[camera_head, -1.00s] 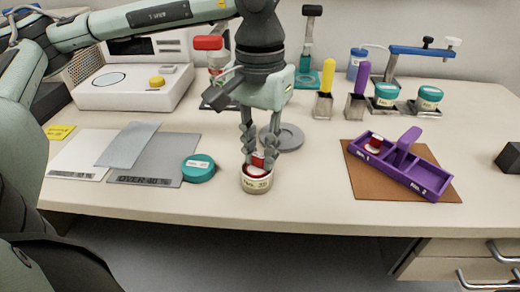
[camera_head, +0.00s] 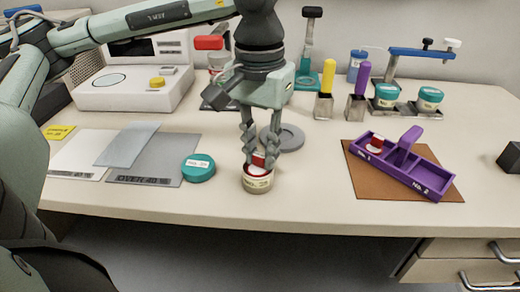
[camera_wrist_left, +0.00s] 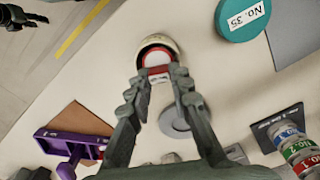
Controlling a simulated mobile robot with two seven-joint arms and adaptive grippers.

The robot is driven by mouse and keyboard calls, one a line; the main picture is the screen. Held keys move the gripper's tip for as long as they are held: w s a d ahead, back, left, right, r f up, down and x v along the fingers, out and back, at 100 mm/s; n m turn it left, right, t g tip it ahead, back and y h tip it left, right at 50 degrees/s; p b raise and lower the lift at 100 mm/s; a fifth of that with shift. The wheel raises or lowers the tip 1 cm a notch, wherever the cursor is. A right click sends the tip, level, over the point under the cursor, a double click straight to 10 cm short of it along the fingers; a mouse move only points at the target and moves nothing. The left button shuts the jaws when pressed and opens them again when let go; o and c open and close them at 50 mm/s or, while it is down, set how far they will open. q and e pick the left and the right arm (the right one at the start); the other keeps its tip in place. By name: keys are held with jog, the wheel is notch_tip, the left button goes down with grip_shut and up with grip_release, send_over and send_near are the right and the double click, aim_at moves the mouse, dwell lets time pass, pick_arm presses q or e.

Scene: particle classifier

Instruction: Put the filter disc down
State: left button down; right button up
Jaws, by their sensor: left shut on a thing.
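My left gripper (camera_head: 260,163) points down over an open cream jar (camera_head: 257,185) near the table's front edge. Its fingers are shut on a small red and white piece, which I take for the filter disc (camera_head: 258,160). The disc is at the jar's mouth; in the left wrist view the disc (camera_wrist_left: 157,73) shows between the fingertips, over the jar (camera_wrist_left: 155,45). I cannot tell whether it touches the jar's inside. A dark shape at the wrist view's top left corner looks like my right gripper (camera_wrist_left: 20,17); its jaws are unclear.
A teal lid (camera_head: 198,168) lies left of the jar and a grey disc-shaped base (camera_head: 284,138) behind it. A purple tray (camera_head: 430,178) with another red and white piece stands on a brown mat (camera_head: 370,187) at right. Table between jar and mat is clear.

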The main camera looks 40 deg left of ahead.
aim_at(261, 154)
pick_arm(q)
jog(key=shift+s+d+f, duration=0.15)
jog(key=shift+s+f, duration=0.2)
jog(key=shift+f, duration=0.3)
jog(key=c, duration=1.5)
grip_release()
jog(key=shift+o, duration=0.5)
jog(key=shift+w+f, duration=0.15)
jog(key=shift+w, duration=0.05)
pick_arm(e)
jog(key=shift+w+d+r, duration=0.1)
jog(key=shift+w+d, duration=0.05)
jog(key=shift+w, duration=0.05)
pick_arm(q)
jog(key=shift+r, duration=0.25)
pick_arm(e)
jog(key=shift+r, duration=0.1)
